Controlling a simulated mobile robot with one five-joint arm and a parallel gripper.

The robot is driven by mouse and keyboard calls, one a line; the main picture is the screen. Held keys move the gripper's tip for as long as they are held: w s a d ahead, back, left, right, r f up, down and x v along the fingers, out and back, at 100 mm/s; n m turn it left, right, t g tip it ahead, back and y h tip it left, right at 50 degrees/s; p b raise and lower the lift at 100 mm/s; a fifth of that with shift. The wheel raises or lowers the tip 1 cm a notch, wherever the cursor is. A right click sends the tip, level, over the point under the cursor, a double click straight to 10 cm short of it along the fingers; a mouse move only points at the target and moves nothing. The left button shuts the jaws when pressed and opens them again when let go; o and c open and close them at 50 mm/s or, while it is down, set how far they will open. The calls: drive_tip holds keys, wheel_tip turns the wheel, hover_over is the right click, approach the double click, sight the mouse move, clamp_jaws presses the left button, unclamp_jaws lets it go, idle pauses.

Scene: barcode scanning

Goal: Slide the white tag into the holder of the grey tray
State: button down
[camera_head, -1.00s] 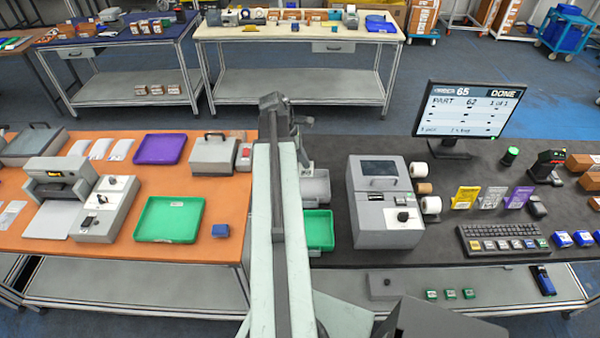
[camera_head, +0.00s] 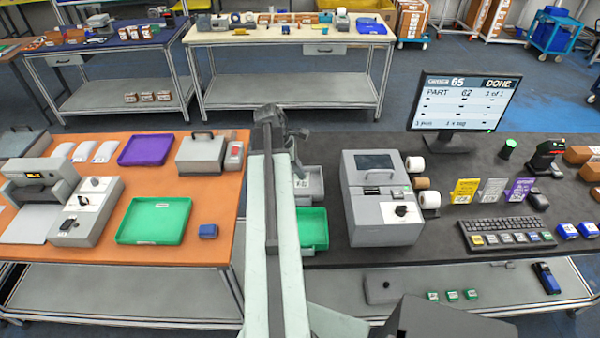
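The grey tray (camera_head: 316,186) lies at the left end of the dark bench, right behind a green tray. My arm's raised column hides its left part. A small white tag-like patch with dark marks (camera_head: 301,184) shows at the grey tray, just below my gripper. I cannot tell whether it sits in a holder or is held. My gripper (camera_head: 299,170) points down over the tray's left side, mostly hidden behind my arm. Its fingers are too small to read.
The green tray (camera_head: 314,229) is close in front. A grey printer (camera_head: 378,200) stands to the right, with white rolls beside it. Yellow, grey and purple cards (camera_head: 492,190) stand beyond, near the keyboard (camera_head: 506,234) and monitor (camera_head: 464,103). An orange bench (camera_head: 215,224) is at left.

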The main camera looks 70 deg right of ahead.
sight(300, 184)
drive_tip(key=shift+f+b, duration=2.95)
drive_tip(key=shift+f, duration=0.35)
drive_tip(key=c, duration=1.6)
unclamp_jaws()
drive_tip(key=shift+r, duration=0.1)
drive_tip(key=p+v, duration=0.7)
drive_tip(key=shift+w+r, duration=0.15)
drive_tip(key=shift+r, duration=0.2)
drive_tip(key=shift+w, duration=0.1)
